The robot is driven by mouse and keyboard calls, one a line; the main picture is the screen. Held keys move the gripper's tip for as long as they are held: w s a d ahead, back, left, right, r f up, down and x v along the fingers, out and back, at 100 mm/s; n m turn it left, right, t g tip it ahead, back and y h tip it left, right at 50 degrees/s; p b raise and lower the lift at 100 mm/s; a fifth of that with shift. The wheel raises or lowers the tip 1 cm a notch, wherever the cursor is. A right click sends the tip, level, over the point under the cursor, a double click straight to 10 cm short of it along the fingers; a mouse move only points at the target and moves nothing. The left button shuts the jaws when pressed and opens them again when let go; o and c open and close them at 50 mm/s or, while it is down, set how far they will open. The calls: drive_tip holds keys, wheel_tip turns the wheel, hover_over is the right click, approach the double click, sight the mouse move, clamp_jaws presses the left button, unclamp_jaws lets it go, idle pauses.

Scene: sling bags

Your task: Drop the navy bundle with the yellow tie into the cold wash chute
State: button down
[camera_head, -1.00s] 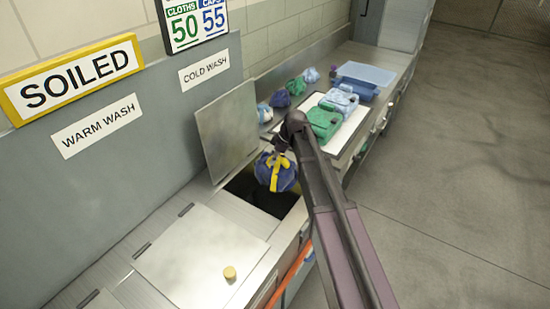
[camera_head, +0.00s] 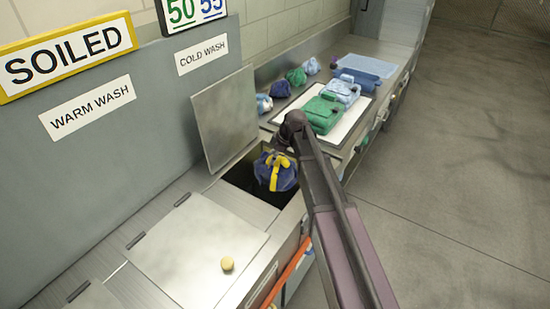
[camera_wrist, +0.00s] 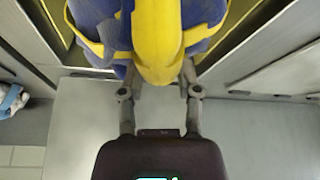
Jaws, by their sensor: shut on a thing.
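The navy bundle with the yellow tie (camera_head: 275,173) hangs in the mouth of the open chute in the head view. It fills the top middle of the wrist view (camera_wrist: 155,40). My gripper (camera_head: 282,153) is shut on it from above; in the wrist view the two fingers (camera_wrist: 160,90) close at its tie. The cold wash chute (camera_head: 240,178) is a dark square opening with its lid (camera_head: 225,118) raised behind it, below the COLD WASH sign (camera_head: 202,51). The bundle appears at about rim level; its exact depth is hard to tell.
The warm wash lid (camera_head: 197,250) with a yellow knob is shut at the front left. Several small bundles (camera_head: 296,77) lie along the back wall. Green and light blue folded items (camera_head: 322,113) sit on a white board, with a blue tray (camera_head: 366,67) beyond.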

drive_tip(key=shift+c, duration=1.1)
unclamp_jaws()
drive_tip(key=s+d+m, duration=0.2)
drive_tip(key=s, duration=0.1)
drive_tip(key=s+d+m+h, duration=0.1)
drive_tip(key=s+d+m, duration=0.1)
drive_tip(key=s+d, duration=0.1)
drive_tip(key=s+d+f+m, duration=0.1)
drive_tip(key=s+d+m, duration=0.1)
drive_tip(key=s, duration=0.3)
drive_tip(key=shift+d+m+h, duration=0.3)
drive_tip(key=shift+d+h, duration=0.1)
drive_tip(key=shift+d, duration=0.25)
drive_tip(key=s+d+m+h, duration=0.1)
drive_tip(key=s+d+m, duration=0.3)
drive_tip(key=s, duration=0.2)
drive_tip(key=s+d+m+g+h, duration=0.1)
drive_tip(key=s+d+m, duration=0.3)
drive_tip(key=s, duration=0.3)
drive_tip(key=shift+d+f, duration=0.2)
drive_tip(key=shift+d, duration=0.1)
